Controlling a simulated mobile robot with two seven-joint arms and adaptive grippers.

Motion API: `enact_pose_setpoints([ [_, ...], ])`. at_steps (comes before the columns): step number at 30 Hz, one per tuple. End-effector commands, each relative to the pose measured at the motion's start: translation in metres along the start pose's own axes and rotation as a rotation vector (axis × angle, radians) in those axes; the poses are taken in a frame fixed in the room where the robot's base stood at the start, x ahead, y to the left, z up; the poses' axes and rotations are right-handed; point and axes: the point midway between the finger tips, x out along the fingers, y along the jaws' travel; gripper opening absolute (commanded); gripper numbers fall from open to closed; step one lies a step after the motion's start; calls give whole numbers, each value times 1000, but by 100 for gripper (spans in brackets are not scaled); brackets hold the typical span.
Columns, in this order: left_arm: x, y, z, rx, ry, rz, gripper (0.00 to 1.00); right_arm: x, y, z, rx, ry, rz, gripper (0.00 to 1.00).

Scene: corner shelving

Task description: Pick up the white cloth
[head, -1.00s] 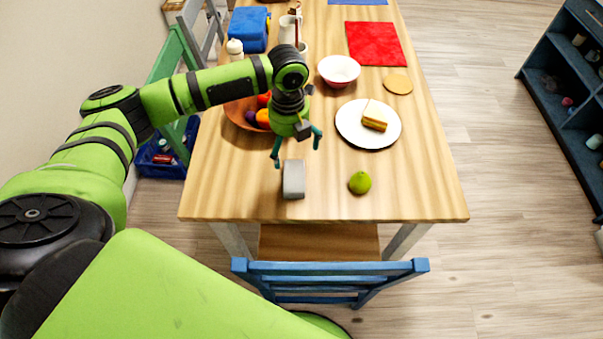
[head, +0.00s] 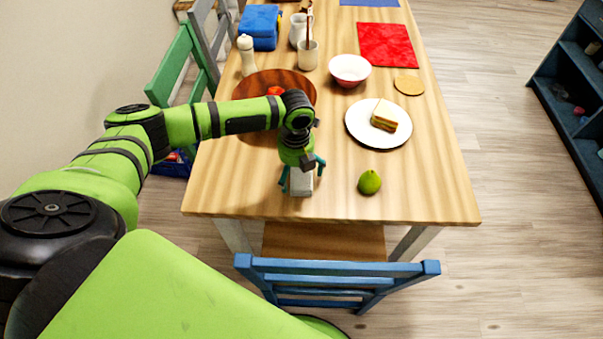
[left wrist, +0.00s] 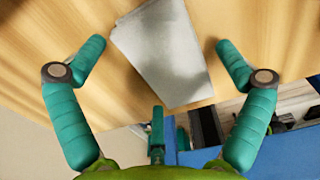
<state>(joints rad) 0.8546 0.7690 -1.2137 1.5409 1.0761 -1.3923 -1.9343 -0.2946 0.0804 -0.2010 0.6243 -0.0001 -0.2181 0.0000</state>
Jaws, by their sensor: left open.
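The white cloth (head: 301,184) is a folded, pale grey-white block lying on the wooden table near its front edge. It also shows in the left wrist view (left wrist: 163,55), at the upper middle between my fingers. My left gripper (head: 301,173) is open and points down right over the cloth, hiding part of it in the head view. In the left wrist view the teal fingers (left wrist: 160,48) stand spread on both sides of the cloth, with a gap on each side. A third teal finger shows below the cloth. My right gripper is not in view.
A green pear (head: 369,182) stands just right of the cloth. A white plate (head: 360,135) with a sandwich (head: 390,120) lies behind it. A blue chair (head: 340,266) stands at the front edge.

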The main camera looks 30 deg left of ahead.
Motion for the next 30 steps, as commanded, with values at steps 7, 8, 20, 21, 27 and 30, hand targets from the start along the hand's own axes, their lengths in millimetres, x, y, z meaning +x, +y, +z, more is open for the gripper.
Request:
enact_pose_setpoints([
  [7, 1, 0, 0, 1, 0, 0, 88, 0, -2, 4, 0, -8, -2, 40],
  [8, 1, 0, 0, 1, 0, 0, 76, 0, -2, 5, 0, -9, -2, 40],
  [20, 1, 0, 0, 0, 1, 1, 47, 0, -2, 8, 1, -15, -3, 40],
  [21, 1, 1, 0, 0, 1, 1, 47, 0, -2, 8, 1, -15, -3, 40],
  [27, -8, 0, 0, 0, 0, -1, 47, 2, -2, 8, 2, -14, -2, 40],
  [30, -20, 0, 1, 0, -2, -2, 47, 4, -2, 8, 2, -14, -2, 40],
])
